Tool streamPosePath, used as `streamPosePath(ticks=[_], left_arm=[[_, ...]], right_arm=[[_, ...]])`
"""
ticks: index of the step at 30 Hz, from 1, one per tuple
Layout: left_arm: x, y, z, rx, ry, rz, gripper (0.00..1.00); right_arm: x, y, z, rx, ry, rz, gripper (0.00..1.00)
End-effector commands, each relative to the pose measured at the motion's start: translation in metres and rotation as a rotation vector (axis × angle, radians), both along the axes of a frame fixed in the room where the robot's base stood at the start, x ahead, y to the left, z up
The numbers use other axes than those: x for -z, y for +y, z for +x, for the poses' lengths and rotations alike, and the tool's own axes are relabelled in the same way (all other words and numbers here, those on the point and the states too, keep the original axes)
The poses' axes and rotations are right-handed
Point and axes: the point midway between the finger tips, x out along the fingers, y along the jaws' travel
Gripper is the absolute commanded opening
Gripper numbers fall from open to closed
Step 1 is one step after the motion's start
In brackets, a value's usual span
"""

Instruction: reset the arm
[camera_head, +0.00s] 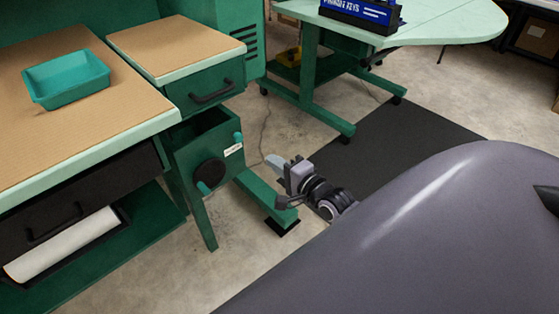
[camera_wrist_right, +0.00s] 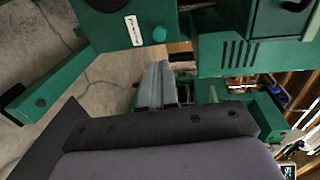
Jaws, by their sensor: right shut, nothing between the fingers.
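My right gripper (camera_head: 278,163) is in the middle of the head view, beside the green bench unit with the black round knob, over the concrete floor. Its grey fingers are together and empty. In the right wrist view the shut fingers (camera_wrist_right: 157,85) point away from the camera, toward the green furniture. They appear apart from the green unit, but the exact gap is hard to judge. My left gripper is in neither view.
A green workbench (camera_head: 88,140) with a teal tray (camera_head: 66,79) stands at left. A drawer (camera_head: 205,93) and a green box with a black knob (camera_head: 208,172) adjoin it. A round-ended table (camera_head: 440,22) stands behind. A dark mat (camera_head: 410,137) and open floor lie between.

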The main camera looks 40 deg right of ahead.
Motion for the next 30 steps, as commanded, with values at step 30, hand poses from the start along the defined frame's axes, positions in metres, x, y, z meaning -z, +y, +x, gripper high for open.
streamPosePath(ticks=[30], left_arm=[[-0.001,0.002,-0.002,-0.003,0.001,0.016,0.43]], right_arm=[[0.008,0.037,-0.03,-0.092,0.04,-0.199,0.0]])
